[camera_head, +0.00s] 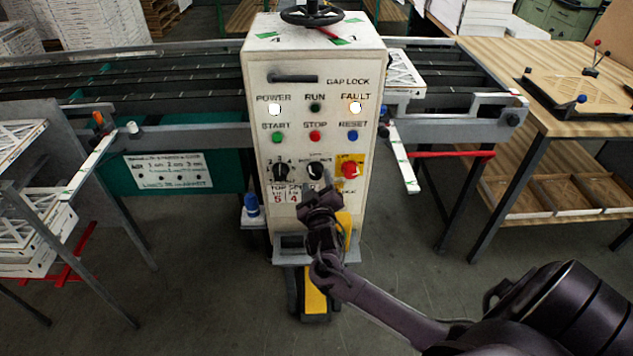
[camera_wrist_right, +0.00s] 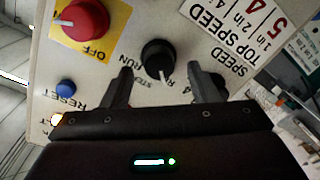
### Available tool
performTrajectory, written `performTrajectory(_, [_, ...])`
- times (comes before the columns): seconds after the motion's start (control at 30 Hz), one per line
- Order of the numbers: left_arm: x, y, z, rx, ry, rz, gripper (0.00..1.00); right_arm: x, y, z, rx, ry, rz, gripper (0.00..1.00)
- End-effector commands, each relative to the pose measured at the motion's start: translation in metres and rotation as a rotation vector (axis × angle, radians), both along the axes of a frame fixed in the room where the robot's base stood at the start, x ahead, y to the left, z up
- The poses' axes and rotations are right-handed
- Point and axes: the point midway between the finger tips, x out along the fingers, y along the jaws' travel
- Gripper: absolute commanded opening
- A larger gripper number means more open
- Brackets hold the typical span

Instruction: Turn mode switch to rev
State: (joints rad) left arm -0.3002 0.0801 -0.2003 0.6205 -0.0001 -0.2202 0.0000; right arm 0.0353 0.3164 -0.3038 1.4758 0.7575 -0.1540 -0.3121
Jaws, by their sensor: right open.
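The mode switch (camera_head: 316,171) is a round black knob on the front of the white control cabinet (camera_head: 262,55). In the right wrist view, which is upside down, the mode switch (camera_wrist_right: 158,53) shows a white pointer line aimed at the labels near STOP; the third label is mostly hidden by a finger. My right gripper (camera_head: 323,188) is just in front of and below the switch. In the wrist view its fingers (camera_wrist_right: 163,88) are apart, with the knob beyond the gap between them. I cannot tell whether they touch it. My left gripper is not in view.
A red knob (camera_head: 349,169) on a yellow plate is right of the switch, and a black speed knob (camera_head: 280,171) is left. Above are START, STOP and RESET buttons (camera_head: 315,136). The POWER (camera_head: 275,109) and FAULT (camera_head: 355,107) lamps glow white.

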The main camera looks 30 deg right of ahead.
Motion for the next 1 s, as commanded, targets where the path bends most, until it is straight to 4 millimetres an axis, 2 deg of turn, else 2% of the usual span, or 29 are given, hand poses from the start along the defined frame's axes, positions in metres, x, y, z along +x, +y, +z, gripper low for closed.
performTrajectory(0.2, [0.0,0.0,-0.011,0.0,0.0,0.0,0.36,-0.034,0.019,-0.002,0.003,0.001,0.0,0.54])
performTrajectory(0.4, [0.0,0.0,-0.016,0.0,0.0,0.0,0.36,-0.052,0.029,0.001,0.0,0.001,-0.001,0.54])
performTrajectory(1.0, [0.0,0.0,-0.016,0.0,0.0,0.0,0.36,-0.055,0.03,0.0,0.0,0.004,0.0,0.54])
